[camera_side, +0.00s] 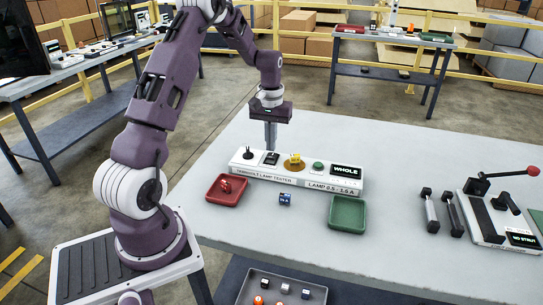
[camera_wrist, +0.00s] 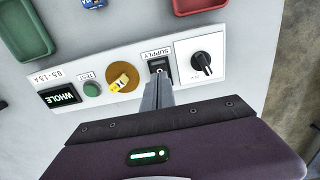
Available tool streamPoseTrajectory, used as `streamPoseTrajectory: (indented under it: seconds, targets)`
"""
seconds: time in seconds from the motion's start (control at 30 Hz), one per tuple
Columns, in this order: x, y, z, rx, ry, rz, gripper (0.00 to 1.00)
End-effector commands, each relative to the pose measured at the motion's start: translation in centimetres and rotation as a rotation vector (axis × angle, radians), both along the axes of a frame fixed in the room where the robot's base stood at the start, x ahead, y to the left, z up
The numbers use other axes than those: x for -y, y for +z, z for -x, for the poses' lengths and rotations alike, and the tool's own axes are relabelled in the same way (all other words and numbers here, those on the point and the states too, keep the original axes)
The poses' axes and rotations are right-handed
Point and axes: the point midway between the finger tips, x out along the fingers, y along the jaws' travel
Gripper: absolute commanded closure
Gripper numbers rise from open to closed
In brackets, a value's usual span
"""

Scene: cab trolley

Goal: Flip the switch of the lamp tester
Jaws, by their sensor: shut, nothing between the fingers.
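The lamp tester (camera_side: 240,168) is a long white box on the table; it also shows in the wrist view (camera_wrist: 128,57). Its black switch, labelled SUPPLY (camera_wrist: 158,64), sits between a black rotary knob (camera_wrist: 202,63) and a round gold holder (camera_wrist: 124,87) with a yellow piece (camera_wrist: 120,81). A green TEST button (camera_wrist: 91,89) and a black display reading WHOLE (camera_wrist: 61,98) follow. My gripper (camera_side: 271,149) is shut and empty, pointing down at the switch. In the wrist view its fingertips (camera_wrist: 160,78) overlap the switch's edge; I cannot tell if they touch.
A lever device (camera_side: 500,224) and two dark bars stand at the right. The table's middle right is clear.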

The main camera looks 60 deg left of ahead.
Motion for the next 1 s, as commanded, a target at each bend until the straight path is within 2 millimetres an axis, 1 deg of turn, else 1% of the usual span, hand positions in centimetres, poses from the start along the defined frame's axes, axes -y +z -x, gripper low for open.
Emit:
streamPoseTrajectory:
  seconds: [1.0]
  targets:
    - [0.0, -1.5, 0.0, -0.001, 0.0, 0.001, 1.0]
